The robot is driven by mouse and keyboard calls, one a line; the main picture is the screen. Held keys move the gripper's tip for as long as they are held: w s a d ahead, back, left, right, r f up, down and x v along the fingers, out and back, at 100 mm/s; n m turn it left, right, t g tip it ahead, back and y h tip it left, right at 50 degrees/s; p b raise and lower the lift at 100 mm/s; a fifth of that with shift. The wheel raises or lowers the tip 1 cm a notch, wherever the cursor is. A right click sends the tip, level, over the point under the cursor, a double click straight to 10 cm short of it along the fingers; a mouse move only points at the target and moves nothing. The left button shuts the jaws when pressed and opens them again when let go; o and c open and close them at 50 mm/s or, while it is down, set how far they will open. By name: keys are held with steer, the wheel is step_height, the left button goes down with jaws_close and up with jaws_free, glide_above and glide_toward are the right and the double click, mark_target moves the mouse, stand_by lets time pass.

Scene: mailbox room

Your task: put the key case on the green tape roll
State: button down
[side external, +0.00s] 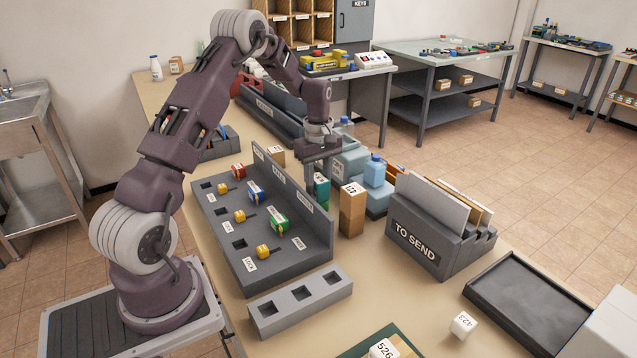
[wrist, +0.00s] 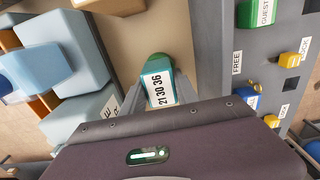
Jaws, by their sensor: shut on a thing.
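A teal block with a white numbered label, which I take to be the key case (wrist: 160,88), is between the fingers of my gripper (wrist: 158,98) in the wrist view. My gripper is shut on it. I cannot tell whether the two touch. In the side view the teal case (side external: 321,187) shows below my gripper (side external: 319,175), behind the grey key rack; its lower part and the roll are hard to make out there.
The grey rack (side external: 292,243) with its upright back panel and several coloured tags stands close beside my gripper. A tall cardboard box (side external: 352,212) stands just right. Light-blue containers (side external: 375,172) are behind it. The "TO SEND" sorter (side external: 418,238) is farther right.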

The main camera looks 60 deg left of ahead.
mark_target(319, 178)
steer(key=c, duration=0.9)
jaws_free()
steer(key=shift+f, duration=0.1)
step_height(319, 178, up, 12)
steer(key=s+d+r+m+t, duration=0.2)
steer(key=s+d+r+m, duration=0.3)
steer(key=d+r, duration=0.55)
steer(key=s+d+m+t, duration=0.1)
steer(key=s+d+m, duration=0.3)
steer(key=s, duration=0.3)
steer(key=s+d+m+t, duration=0.1)
steer(key=s+d+m, duration=0.3)
steer(key=s+d, duration=0.2)
steer(key=s+d+m+t, duration=0.1)
steer(key=s+d+m, duration=0.4)
steer(key=s, duration=0.4)
steer(key=shift+d+f+t, duration=0.1)
steer(key=shift+f+t, duration=0.05)
steer(key=shift+t, duration=0.15)
